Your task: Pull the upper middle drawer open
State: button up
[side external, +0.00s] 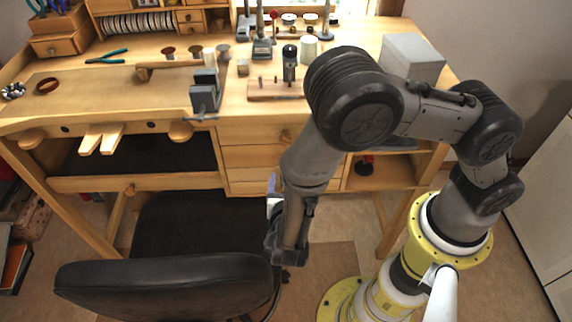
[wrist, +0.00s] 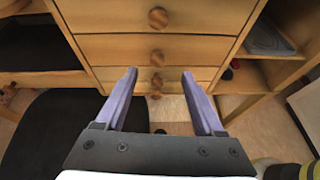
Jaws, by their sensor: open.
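A wooden stack of several drawers stands under the bench. The upper middle drawer (wrist: 115,50), second from the top, is shut and has a round wooden knob (wrist: 157,57). In the side external view its front (side external: 245,157) is partly covered by my arm. My gripper (wrist: 159,72) is open and empty, with purple fingers spread wide. Its fingertips appear either side of the knob column, just below the upper middle knob in the picture; the remaining distance is unclear. In the side external view the gripper (side external: 272,181) is low before the drawers, mostly hidden by my wrist.
The top drawer's knob (wrist: 158,17) and the lower drawers' knobs (wrist: 156,80) line up with it. A black chair (side external: 165,275) stands close to the left of my gripper. Open shelves (wrist: 262,75) lie right of the drawers. The workbench top (side external: 150,85) holds tools.

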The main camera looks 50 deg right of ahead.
jog(key=w+d+f+n, duration=0.1)
jog(key=w+d+f, duration=0.5)
jog(key=w+d, duration=0.1)
jog(key=shift+w+d+f+t, duration=0.25)
jog(key=shift+f+t, duration=0.05)
jog(key=shift+f, duration=0.1)
dwell(0.3)
grip_shut()
dwell(1.3)
